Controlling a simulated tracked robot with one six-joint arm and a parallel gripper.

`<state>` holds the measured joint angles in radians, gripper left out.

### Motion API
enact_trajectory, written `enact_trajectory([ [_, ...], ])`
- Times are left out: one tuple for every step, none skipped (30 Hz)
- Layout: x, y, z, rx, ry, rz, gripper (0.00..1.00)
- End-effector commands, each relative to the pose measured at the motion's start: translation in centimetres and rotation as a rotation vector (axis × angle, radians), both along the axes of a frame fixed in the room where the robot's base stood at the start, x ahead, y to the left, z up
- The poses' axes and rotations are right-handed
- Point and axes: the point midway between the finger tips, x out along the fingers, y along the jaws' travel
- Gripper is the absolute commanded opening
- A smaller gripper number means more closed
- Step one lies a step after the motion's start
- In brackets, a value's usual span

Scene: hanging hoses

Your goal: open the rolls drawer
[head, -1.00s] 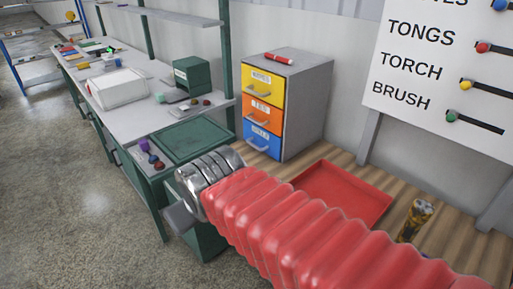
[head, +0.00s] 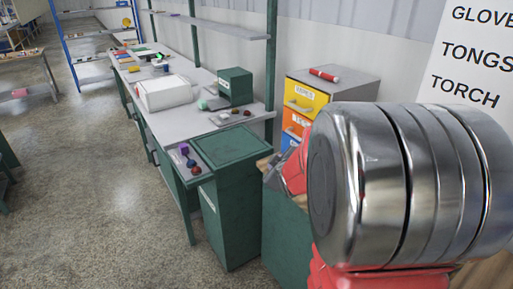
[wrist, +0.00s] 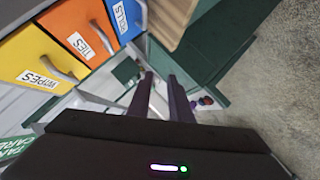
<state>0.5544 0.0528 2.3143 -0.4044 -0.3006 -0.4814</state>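The blue rolls drawer (wrist: 122,20) shows at the top of the wrist view, with its white label and a grey handle (wrist: 143,14) at its right edge. Its face looks flush with the orange ties drawer (wrist: 84,26) and the yellow wipes drawer (wrist: 35,62). In the head view only a sliver of the blue drawer (head: 289,141) shows; my arm hides the rest. My gripper (wrist: 160,76) has two dark fingers apart with nothing seen between them. The fingertips appear below the rolls handle in the wrist picture, apart from it. I cannot make out the gripper in the head view.
A red marker (head: 325,75) lies on the grey cabinet (head: 355,85). A long workbench (head: 190,110) with a white box (head: 168,92) and small items runs along the left. A green bin (head: 232,210) stands at its near end. Concrete floor (head: 100,200) is clear at left.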

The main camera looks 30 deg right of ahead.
Motion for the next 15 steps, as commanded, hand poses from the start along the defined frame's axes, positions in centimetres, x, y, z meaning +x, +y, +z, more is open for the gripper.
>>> enact_trajectory([
  [0.2,-1.4,-1.0,-0.018,-0.005,0.007,0.18],
  [0.4,-2.0,-1.3,-0.033,-0.012,0.016,0.18],
  [0.5,-2.9,-1.8,-0.052,-0.022,0.027,0.18],
  [0.7,-3.5,-2.2,-0.065,-0.030,0.036,0.18],
  [0.7,-4.2,-2.7,-0.079,-0.036,0.045,0.18],
  [0.8,-5.0,-3.2,-0.096,-0.046,0.056,0.18],
  [0.9,-5.6,-3.6,-0.109,-0.054,0.064,0.18],
  [0.9,-6.2,-4.0,-0.122,-0.063,0.074,0.18],
  [0.9,-7.0,-4.6,-0.137,-0.074,0.083,0.18],
  [0.8,-7.5,-5.0,-0.149,-0.081,0.092,0.18],
  [0.8,-8.1,-5.5,-0.162,-0.091,0.099,0.18],
  [0.6,-8.8,-6.1,-0.176,-0.102,0.110,0.18],
  [0.5,-9.3,-6.6,-0.187,-0.111,0.117,0.18],
  [0.4,-9.8,-7.0,-0.199,-0.121,0.124,0.18],
  [0.2,-10.4,-7.5,-0.214,-0.134,0.134,0.18],
])
